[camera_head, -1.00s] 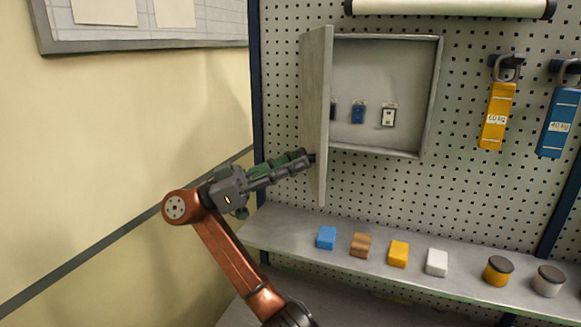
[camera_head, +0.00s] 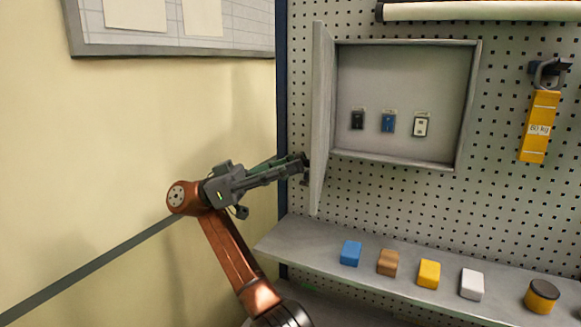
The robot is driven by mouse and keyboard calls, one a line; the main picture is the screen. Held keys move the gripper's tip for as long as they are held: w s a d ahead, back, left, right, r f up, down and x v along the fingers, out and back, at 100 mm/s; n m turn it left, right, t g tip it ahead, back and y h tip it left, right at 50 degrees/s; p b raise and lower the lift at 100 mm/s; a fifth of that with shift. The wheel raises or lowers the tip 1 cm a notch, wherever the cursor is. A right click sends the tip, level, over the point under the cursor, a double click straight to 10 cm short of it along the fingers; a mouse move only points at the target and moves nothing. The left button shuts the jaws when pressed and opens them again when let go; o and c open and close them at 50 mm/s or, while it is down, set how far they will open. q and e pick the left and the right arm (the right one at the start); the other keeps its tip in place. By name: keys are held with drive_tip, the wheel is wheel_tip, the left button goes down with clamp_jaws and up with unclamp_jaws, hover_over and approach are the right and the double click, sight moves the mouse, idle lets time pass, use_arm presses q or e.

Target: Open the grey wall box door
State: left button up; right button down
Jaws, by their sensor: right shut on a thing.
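The grey wall box (camera_head: 405,157) hangs on the pegboard, and its inside shows. Its grey door (camera_head: 323,100) stands open at the box's left side, swung out towards me and seen almost edge-on. Inside the box hang a black tag (camera_head: 357,120), a blue tag (camera_head: 388,122) and a white tag (camera_head: 421,126).
A grey shelf (camera_head: 300,240) below holds a blue block (camera_head: 351,253), a brown block (camera_head: 388,262), a yellow block (camera_head: 429,273), a white block (camera_head: 472,284) and a yellow jar (camera_head: 541,296). A yellow weight (camera_head: 539,127) hangs at right.

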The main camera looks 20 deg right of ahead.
drive_tip(key=shift+r, duration=0.1)
drive_tip(key=c, duration=1.5)
unclamp_jaws()
drive_tip(key=shift+c, duration=0.2)
